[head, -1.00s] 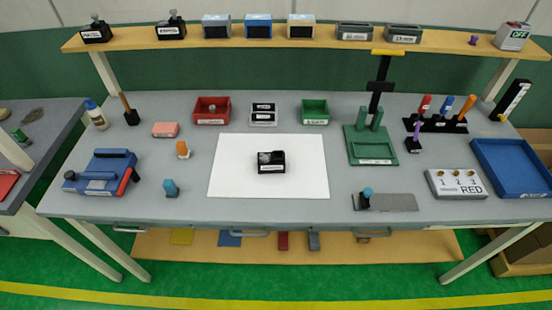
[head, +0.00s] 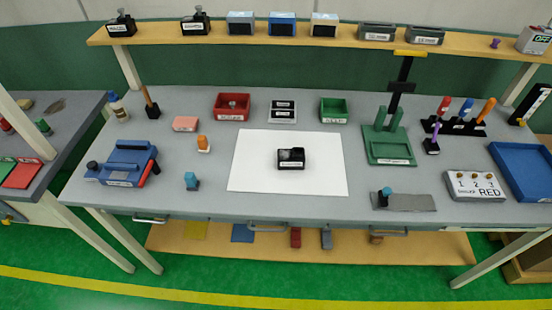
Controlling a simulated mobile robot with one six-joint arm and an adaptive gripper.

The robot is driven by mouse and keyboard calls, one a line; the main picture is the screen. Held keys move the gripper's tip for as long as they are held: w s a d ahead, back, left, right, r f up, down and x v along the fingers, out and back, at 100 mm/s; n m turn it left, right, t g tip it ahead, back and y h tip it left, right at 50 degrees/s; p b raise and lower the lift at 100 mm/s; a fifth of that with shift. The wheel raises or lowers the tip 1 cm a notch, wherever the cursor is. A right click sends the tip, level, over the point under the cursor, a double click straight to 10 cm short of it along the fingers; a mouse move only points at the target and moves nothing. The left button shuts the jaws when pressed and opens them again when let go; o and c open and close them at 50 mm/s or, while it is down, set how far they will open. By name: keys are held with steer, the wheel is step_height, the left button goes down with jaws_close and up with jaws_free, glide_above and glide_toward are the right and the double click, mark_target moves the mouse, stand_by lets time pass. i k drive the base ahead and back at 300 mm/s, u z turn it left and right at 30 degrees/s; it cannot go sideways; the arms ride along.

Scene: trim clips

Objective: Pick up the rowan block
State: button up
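I cannot read any label as rowan, so I cannot tell which thing is the rowan block. A black block (head: 291,158) with a small white label lies on the white sheet (head: 250,178) in the middle of the bench. Two black labelled blocks, one at the far left of the shelf (head: 121,27) and another beside it (head: 196,24), have knobs on top. My gripper is not in view.
The grey bench (head: 330,205) holds a blue fixture (head: 125,163), a red bin (head: 232,107), green bin (head: 333,110), green stand (head: 388,146), tool rack (head: 455,126), numbered board (head: 475,186) and blue tray (head: 525,170).

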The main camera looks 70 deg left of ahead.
mark_target(293, 159)
steer(key=u, duration=0.05)
steer(key=k, duration=1.2)
steer(key=u, duration=2.2)
steer(key=i, duration=0.5)
